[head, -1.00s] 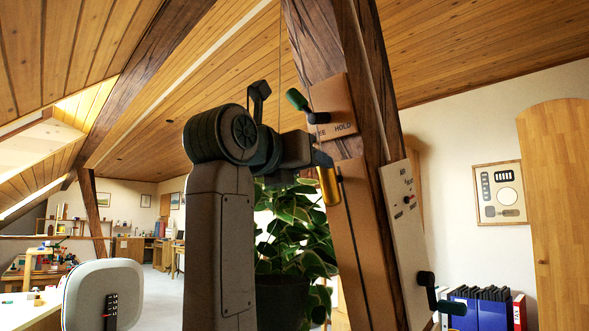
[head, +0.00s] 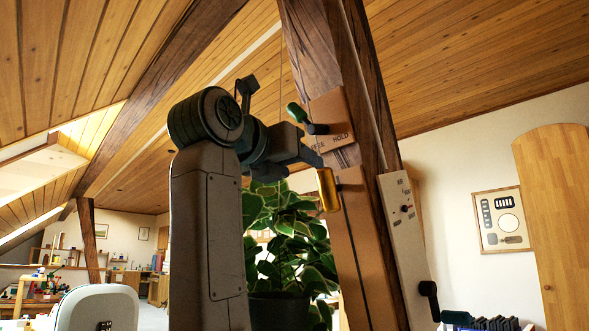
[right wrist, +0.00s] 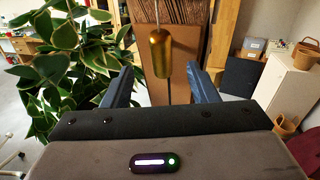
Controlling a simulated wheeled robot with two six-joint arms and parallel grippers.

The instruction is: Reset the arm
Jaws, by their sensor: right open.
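A timber brace (head: 312,45) slopes down through the middle of the head view. A tan plate (head: 333,122) on it is marked HOLD, with a green-handled lever (head: 297,112) at its left edge. A brass cylinder (head: 328,190) hangs below that plate; in the right wrist view the cylinder (right wrist: 159,55) hangs on a cord. My right gripper (head: 312,158) is beside the cylinder's top. In the right wrist view the open fingers (right wrist: 160,74) stand either side of it; contact cannot be told. My left gripper is out of view.
A white panel (head: 397,220) with a small dial is fixed on the brace's right, above a black crank (head: 429,297). A leafy plant (head: 285,235) stands close behind my right arm. A chair (head: 97,309) is at lower left. A wooden door (head: 556,220) is at right.

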